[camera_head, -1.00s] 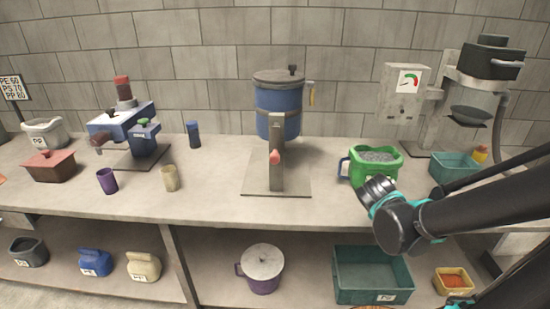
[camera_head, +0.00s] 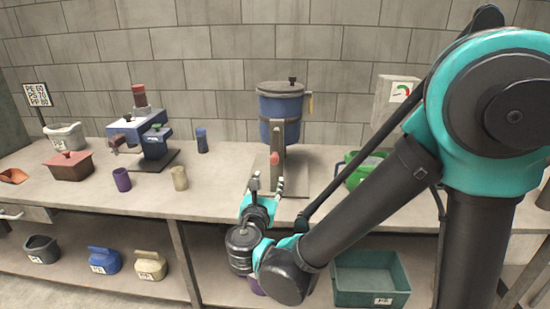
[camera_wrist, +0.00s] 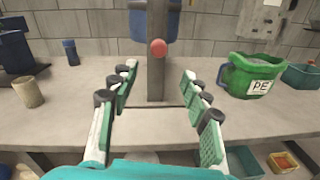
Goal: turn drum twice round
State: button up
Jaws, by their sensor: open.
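The drum (camera_head: 281,104) is a blue cylinder with a grey lid and a dark knob on top. It is held on a grey upright post (camera_head: 277,141) that stands on a base plate at the middle of the bench. A red knob (camera_head: 274,159) sits on the front of the post; the wrist view shows it too (camera_wrist: 158,47). My gripper (camera_head: 266,184) is open and empty in front of the post, below the red knob and apart from it. In the wrist view its two fingers (camera_wrist: 157,85) stand either side of the post. The drum's upper part is out of the wrist view.
A green PE-labelled jug (camera_wrist: 252,74) stands right of the post, partly behind my arm in the head view. Left are a yellowish cup (camera_head: 180,178), a purple cup (camera_head: 122,179), a blue machine (camera_head: 150,135) and a dark blue cup (camera_head: 202,140). A teal crate (camera_head: 371,280) sits below.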

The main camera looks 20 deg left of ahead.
aim_at(276, 152)
jog(key=w+a, duration=0.1)
jog(key=w, duration=0.4)
jog(key=w+a, duration=0.1)
jog(key=w, duration=0.5)
jog(key=w+a, duration=0.1)
jog(key=w, duration=0.5)
jog(key=shift+a, duration=0.1)
grip_shut()
